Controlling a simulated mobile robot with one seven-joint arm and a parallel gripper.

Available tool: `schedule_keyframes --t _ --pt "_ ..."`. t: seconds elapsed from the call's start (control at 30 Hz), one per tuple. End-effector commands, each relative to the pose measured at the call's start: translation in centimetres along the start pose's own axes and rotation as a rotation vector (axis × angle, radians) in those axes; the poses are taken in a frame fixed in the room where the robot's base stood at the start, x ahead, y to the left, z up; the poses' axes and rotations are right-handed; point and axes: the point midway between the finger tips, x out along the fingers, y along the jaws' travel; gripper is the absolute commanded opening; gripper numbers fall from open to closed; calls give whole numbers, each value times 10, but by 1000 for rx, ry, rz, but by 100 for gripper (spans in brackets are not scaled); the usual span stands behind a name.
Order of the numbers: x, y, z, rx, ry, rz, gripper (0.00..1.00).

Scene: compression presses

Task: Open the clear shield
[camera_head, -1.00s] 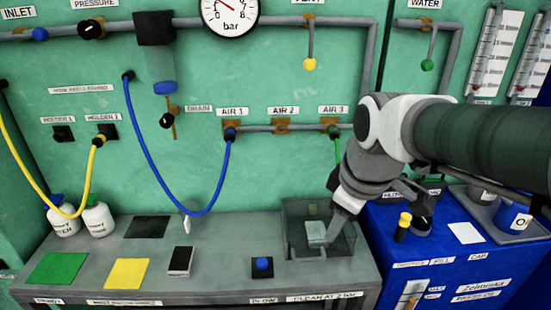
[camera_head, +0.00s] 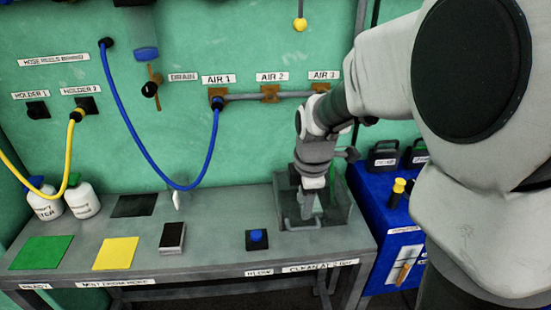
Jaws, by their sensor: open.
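The clear shield (camera_head: 341,212) is a see-through, smoky box at the right end of the grey bench. Its walls look upright, and I cannot tell whether any part of it has swung. A pale bar like a handle (camera_head: 291,224) shows low at its front. My gripper (camera_head: 308,214) points down in front of the shield, close to the bar. Its jaws are open, and I see nothing held between them. I cannot tell whether a finger touches the bar. The gripper and wrist hide the middle of the shield and what is inside it.
The grey bench (camera_head: 205,258) holds a blue button (camera_head: 257,236), a black block (camera_head: 172,237), a yellow mat (camera_head: 116,253), a green mat (camera_head: 41,252) and white bottles (camera_head: 82,202). A blue hose (camera_head: 138,138) hangs behind. A blue cabinet (camera_head: 372,220) stands right of the bench.

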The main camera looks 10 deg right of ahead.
Motion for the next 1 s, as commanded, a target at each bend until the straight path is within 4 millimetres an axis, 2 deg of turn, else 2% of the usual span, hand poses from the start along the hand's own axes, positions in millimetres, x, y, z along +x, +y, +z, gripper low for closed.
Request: schedule_keyframes --t 0.03,0.2,0.4,0.6,0.87,1.0 --pt "15 -2 0 0 -2 -6 45" --pt "51 -2 0 1 -1 -4 45" --pt "82 -1 0 1 0 -2 45" --pt "94 0 0 1 0 0 45" --pt "95 0 0 1 0 1 45" --pt "95 0 0 1 0 1 23"
